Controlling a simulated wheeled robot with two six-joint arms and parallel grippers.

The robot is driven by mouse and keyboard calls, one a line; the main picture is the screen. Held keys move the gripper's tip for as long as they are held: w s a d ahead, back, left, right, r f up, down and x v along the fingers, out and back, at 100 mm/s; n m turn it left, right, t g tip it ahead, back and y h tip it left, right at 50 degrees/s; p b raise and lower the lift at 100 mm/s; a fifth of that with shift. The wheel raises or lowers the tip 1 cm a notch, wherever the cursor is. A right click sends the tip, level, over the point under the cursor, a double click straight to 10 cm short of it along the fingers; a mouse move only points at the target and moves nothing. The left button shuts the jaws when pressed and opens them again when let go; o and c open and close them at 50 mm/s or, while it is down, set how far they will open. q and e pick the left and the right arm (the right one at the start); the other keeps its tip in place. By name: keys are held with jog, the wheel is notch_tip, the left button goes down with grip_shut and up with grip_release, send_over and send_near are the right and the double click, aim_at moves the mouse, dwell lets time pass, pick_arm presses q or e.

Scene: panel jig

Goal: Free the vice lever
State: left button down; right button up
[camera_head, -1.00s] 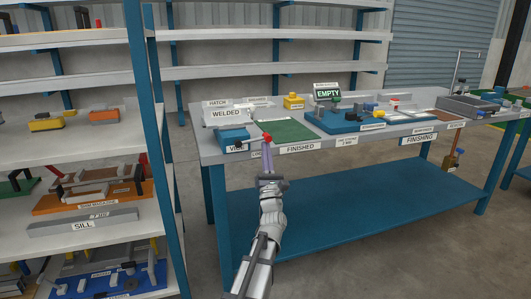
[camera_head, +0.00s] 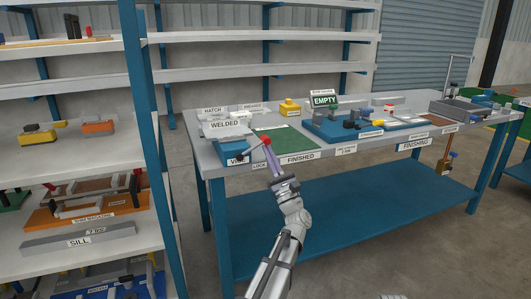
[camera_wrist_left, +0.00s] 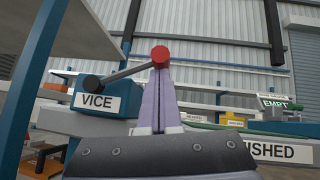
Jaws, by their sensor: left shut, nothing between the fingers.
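The blue vice (camera_head: 238,156) sits at the left front corner of the workbench and carries a VICE label. Its dark lever (camera_wrist_left: 123,73) slants up to the right from the vice body and ends in a red knob (camera_wrist_left: 160,56). The red knob also shows in the head view (camera_head: 266,140). My left gripper (camera_head: 268,149) reaches up from below, with its purple fingers shut and empty. In the left wrist view the fingertips (camera_wrist_left: 160,72) lie right below the knob and overlap it; I cannot tell whether they touch. My right gripper is not in view.
A WELDED sign (camera_head: 226,124) stands behind the vice. A green FINISHED mat (camera_head: 285,141) lies right of the knob, and a blue fixture (camera_head: 325,125) stands beyond it. A shelf rack upright (camera_head: 150,130) stands close on the left.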

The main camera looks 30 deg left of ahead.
aim_at(266, 141)
pick_arm(q)
notch_tip(266, 141, up, 3)
jog(key=n+g+p, duration=0.2)
jog(key=n+g, duration=0.1)
jog(key=n+g+y+p, duration=0.1)
jog(key=n+g+p, duration=0.1)
jog(key=n+g, duration=0.1)
jog(key=shift+s+a+r+n+y, duration=0.1)
jog(key=shift+r+n+y, duration=0.1)
jog(key=shift+n+y, duration=0.15)
jog(key=shift+s+a+r+n+g+p, duration=0.15)
jog(key=shift+s+r+n+g+p, duration=0.1)
jog(key=shift+n+g+p, duration=0.2)
jog(key=shift+s+a+r+p, duration=0.7)
jog(key=shift+s+r+p, duration=0.05)
jog(key=shift+r+p, duration=0.25)
jog(key=shift+s+a+r+p, duration=0.7)
jog(key=shift+r+p, duration=0.2)
jog(key=shift+p, duration=0.1)
jog(key=shift+a, duration=0.15)
jog(key=shift+s+r, duration=0.1)
jog(key=shift+s, duration=0.15)
